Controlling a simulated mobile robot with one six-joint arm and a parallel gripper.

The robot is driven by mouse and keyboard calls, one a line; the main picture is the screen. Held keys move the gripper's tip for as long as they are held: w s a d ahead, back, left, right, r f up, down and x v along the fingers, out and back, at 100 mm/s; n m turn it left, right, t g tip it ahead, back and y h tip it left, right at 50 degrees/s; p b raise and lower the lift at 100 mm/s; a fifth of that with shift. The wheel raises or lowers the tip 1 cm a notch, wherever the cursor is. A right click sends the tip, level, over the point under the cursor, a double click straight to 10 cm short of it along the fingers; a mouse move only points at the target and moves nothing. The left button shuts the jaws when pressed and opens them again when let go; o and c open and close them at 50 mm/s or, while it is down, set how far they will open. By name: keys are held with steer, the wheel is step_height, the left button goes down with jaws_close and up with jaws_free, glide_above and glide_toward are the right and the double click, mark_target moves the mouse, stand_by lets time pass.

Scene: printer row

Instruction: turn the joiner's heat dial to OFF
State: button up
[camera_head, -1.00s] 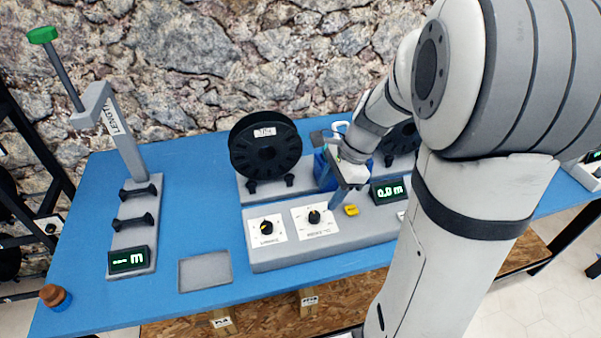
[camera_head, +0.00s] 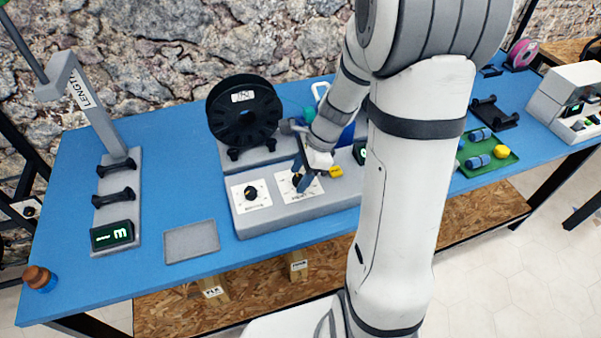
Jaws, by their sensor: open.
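The grey console that looks like the joiner (camera_head: 290,215) stands near the front of the blue table, with two black dials on white plates. The left dial (camera_head: 251,192) is fully in view. The right dial (camera_head: 296,181) is partly covered by my gripper. The plate lettering is too small to read, so I cannot tell which dial is for heat or where OFF lies. My gripper (camera_head: 303,181) points down over the right plate, its open fingers at or just above the right dial. I cannot tell if they touch it.
A yellow button (camera_head: 335,171) is just right of the right plate. A black spool (camera_head: 244,112) stands behind the console. A grey flat pad (camera_head: 192,241) and a length gauge (camera_head: 118,202) are to the left. A green tray (camera_head: 485,155) lies right. My arm hides the console's right end.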

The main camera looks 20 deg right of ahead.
steer(key=shift+c, duration=0.2)
steer(key=c, duration=0.9)
steer(key=shift+c, duration=0.2)
steer(key=shift+n, duration=0.3)
